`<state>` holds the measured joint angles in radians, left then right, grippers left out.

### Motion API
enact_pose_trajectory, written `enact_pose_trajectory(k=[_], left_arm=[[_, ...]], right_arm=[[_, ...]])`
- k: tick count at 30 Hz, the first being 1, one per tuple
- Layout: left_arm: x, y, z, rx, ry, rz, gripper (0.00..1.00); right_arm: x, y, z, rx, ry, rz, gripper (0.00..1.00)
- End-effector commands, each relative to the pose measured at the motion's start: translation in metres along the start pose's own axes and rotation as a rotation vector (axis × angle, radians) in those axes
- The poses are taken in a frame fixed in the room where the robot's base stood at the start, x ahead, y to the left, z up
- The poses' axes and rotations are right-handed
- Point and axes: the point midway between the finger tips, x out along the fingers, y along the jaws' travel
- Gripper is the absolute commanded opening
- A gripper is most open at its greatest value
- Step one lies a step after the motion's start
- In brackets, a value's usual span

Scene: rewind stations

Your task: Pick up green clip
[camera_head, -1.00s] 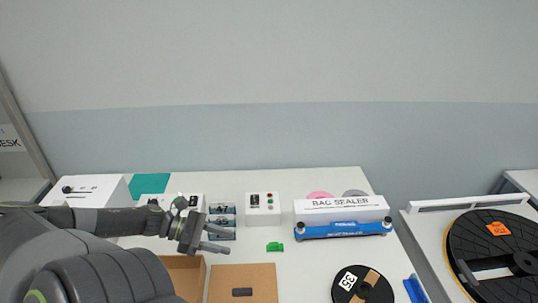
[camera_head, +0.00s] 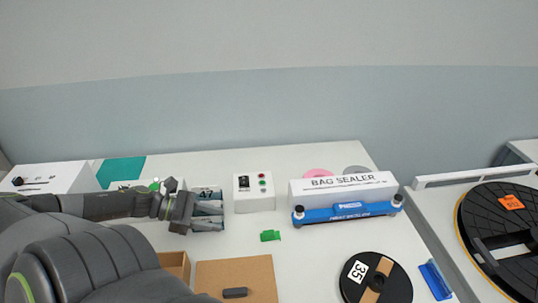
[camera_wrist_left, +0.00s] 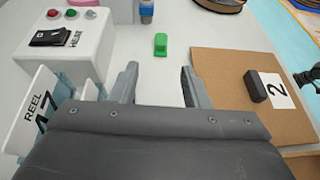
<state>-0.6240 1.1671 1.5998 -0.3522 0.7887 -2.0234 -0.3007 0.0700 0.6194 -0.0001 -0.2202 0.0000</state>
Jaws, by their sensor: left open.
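The green clip (camera_head: 270,235) lies on the white table between the control box and the cardboard sheet. In the left wrist view the green clip (camera_wrist_left: 160,44) lies ahead of the fingertips, roughly in line with the gap between them. My left gripper (camera_head: 222,216) is to the left of the clip, its fingers pointing right towards it, apart from it. In the left wrist view my left gripper (camera_wrist_left: 158,78) is open with nothing between its fingers.
A white control box (camera_head: 254,193) with buttons stands behind the clip. The bag sealer (camera_head: 345,197) is to the right. A cardboard sheet (camera_head: 262,268) with a dark block (camera_head: 235,293) lies in front. A black reel (camera_head: 398,291) lies at the front right. Bare table surrounds the clip.

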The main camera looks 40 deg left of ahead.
Motion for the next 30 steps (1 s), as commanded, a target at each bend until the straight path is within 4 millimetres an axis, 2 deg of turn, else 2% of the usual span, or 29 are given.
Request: enact_pose_trajectory(k=[7, 18, 24, 30], left_arm=[[0.041, 0.0, 0.001, 0.002, -0.008, 0.001, 0.42], [0.09, 0.0, 0.003, 0.0, -0.008, 0.002, 0.42], [0.108, 0.0, 0.002, 0.0, -0.004, 0.001, 0.42], [0.116, 0.0, 0.002, -0.001, -0.004, 0.002, 0.42]], right_arm=[[0.01, 0.004, 0.0, -0.003, 0.002, 0.006, 0.36], [0.008, 0.011, 0.0, -0.006, 0.002, 0.014, 0.36], [0.003, 0.011, -0.001, -0.006, 0.002, 0.014, 0.36], [0.001, 0.009, -0.001, -0.005, 0.002, 0.011, 0.36]])
